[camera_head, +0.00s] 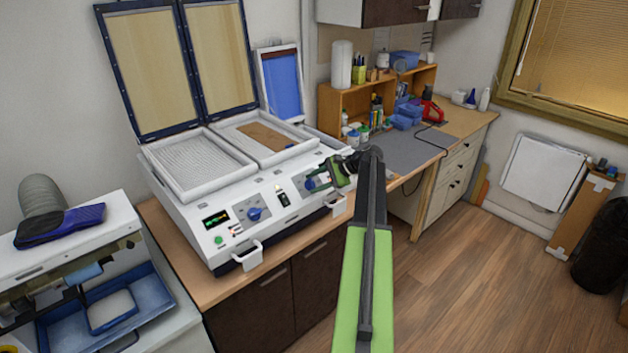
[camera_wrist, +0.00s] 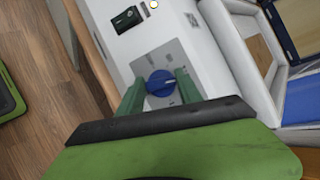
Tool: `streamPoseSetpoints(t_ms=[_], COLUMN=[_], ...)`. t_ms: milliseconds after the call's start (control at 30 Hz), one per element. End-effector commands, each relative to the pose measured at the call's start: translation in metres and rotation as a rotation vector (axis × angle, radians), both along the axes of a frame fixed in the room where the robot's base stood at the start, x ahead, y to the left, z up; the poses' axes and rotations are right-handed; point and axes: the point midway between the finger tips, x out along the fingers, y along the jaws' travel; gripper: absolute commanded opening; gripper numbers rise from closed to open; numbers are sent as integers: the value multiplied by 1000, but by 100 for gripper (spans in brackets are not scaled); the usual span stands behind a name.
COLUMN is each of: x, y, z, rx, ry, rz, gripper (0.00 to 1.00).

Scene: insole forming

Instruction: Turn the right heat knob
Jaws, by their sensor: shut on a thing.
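The right heat knob (camera_head: 310,184) is a blue dial on the sloped front panel of the white forming machine (camera_head: 190,203). In the wrist view the knob (camera_wrist: 160,83) sits on a grey scale plate, with a pale pointer mark on it. My gripper (camera_head: 322,176) reaches the panel from the right. Its two green fingers (camera_wrist: 159,88) stand on either side of the knob and are shut on it. The left heat knob (camera_head: 254,214), also blue, is free on the same panel. In the head view my gripper partly hides the right knob's plate.
A black switch (camera_head: 284,199) lies between the knobs, and white handles (camera_head: 249,256) stick out from the machine's front edge. Two framed lids (camera_head: 147,70) stand open behind. A worktop with a grey mat (camera_head: 402,149) lies to the right. The wooden floor (camera_head: 470,270) is clear.

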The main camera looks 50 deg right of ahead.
Motion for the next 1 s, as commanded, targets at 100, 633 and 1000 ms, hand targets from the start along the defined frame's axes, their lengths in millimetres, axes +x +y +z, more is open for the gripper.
streamPoseSetpoints(t_ms=[100, 633, 1000], x=[2, 4, 4], y=[-1, 0, 1], z=[5, 5, 5], rx=[-71, -407, -641], ry=[2, 26, 43], rz=[80, 455, 717], gripper=[1, 1, 1])
